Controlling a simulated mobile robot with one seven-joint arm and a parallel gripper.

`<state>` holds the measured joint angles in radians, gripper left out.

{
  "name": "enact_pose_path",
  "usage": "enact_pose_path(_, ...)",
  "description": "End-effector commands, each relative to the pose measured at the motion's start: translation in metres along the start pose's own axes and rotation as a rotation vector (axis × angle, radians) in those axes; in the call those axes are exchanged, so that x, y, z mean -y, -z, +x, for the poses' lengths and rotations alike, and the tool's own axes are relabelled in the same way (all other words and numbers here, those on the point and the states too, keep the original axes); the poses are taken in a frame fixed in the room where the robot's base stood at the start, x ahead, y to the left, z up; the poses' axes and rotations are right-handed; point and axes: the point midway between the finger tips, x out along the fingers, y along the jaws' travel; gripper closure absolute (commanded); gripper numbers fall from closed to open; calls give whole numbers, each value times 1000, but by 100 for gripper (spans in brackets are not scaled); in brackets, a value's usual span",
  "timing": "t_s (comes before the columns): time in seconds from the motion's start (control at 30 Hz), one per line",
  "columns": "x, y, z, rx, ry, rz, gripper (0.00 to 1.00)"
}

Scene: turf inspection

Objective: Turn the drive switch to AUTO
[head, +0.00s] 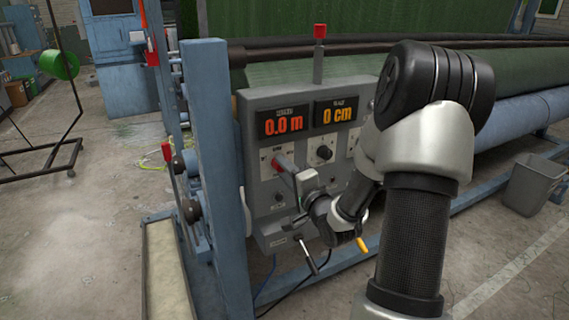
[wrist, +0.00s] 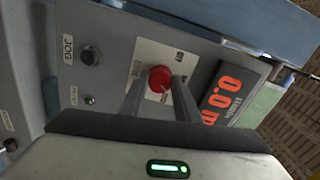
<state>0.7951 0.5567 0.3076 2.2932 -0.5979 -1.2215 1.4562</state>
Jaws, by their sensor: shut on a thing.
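The grey control box (head: 259,205) carries a red rotary knob (head: 282,161) on a white plate, below the left display. The red knob (wrist: 160,79) is near the middle of the wrist view, on a white label plate (wrist: 150,59) whose lettering is too small to read. My gripper (head: 288,171) reaches the knob from the front right. In the wrist view its two fingers (wrist: 160,88) are closed on the red knob's sides. Which marking the knob points at cannot be told. A black knob (head: 324,153) on its own white plate sits to the right.
The displays read 0.0 m (head: 283,122) and 0 cm (head: 338,110). A black JOG button (wrist: 91,56) and a small green lamp (wrist: 89,100) are beside the plate. A blue post (head: 215,150) stands left of the box. A grey bin (head: 536,184) is at right.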

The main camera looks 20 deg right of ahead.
Motion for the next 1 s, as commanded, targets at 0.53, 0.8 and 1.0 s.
enact_pose_path(0.53,4,1,1,-1,4,390,93)
enact_pose_path(0.8,3,1,1,0,4,457,93)
enact_pose_path(1.0,2,1,1,0,5,468,93)
